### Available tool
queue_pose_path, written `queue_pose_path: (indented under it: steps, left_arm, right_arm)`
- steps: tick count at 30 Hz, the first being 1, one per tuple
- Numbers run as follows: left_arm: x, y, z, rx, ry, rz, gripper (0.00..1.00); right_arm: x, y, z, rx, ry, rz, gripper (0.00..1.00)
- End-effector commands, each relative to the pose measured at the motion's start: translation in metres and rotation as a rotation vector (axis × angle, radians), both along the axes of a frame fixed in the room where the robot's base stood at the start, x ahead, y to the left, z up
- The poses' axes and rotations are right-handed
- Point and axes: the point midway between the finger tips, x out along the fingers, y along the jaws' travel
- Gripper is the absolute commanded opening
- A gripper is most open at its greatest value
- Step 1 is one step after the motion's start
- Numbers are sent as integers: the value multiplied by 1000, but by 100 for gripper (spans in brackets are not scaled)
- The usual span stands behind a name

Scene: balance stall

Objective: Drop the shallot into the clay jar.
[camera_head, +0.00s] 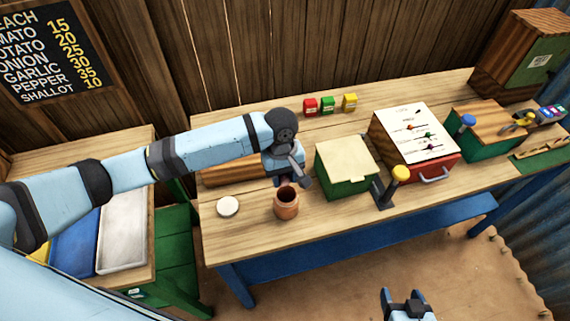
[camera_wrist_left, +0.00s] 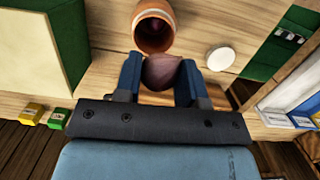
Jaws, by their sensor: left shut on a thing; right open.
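The clay jar (camera_head: 286,205) stands open and upright near the front edge of the wooden table in the head view. In the left wrist view the jar (camera_wrist_left: 154,30) is just beyond my fingertips. My left gripper (camera_head: 305,181) is above the table, close behind and above the jar. In the left wrist view my left gripper (camera_wrist_left: 160,75) is shut on the shallot (camera_wrist_left: 161,72), a brownish-purple bulb between its two fingers. The shallot is outside the jar mouth in that view. My right gripper (camera_head: 403,296) is open and empty, low in the head view, away from the table.
A white round disc (camera_head: 228,206) lies left of the jar. A green box with a cream lid (camera_head: 347,165) stands close right of it, with a yellow-knobbed lever (camera_head: 398,175) beside it. Small red, green and yellow blocks (camera_head: 327,105) stand behind. The table front is mostly clear.

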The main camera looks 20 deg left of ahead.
Motion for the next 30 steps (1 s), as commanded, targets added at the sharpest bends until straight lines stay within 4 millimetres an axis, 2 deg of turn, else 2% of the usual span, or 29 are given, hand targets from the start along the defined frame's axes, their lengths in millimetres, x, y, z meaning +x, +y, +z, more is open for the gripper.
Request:
queue_pose_path:
  steps: [10, 17, 24, 30]
  left_arm:
    - [-1, 1, -13, 1, 0, -27, 16]
    - [-1, 1, -32, 2, 0, -28, 16]
    - [-1, 1, -51, 1, -2, -27, 16]
    - [0, 1, -54, 1, -2, -26, 16]
  right_arm:
    - [-3, -1, -6, -7, 8, 1, 69]
    - [-2, -1, -6, -21, -11, 26, 69]
    - [-4, 1, -31, -21, -8, 40, 69]
    - [-3, 3, -36, -17, -7, 41, 69]
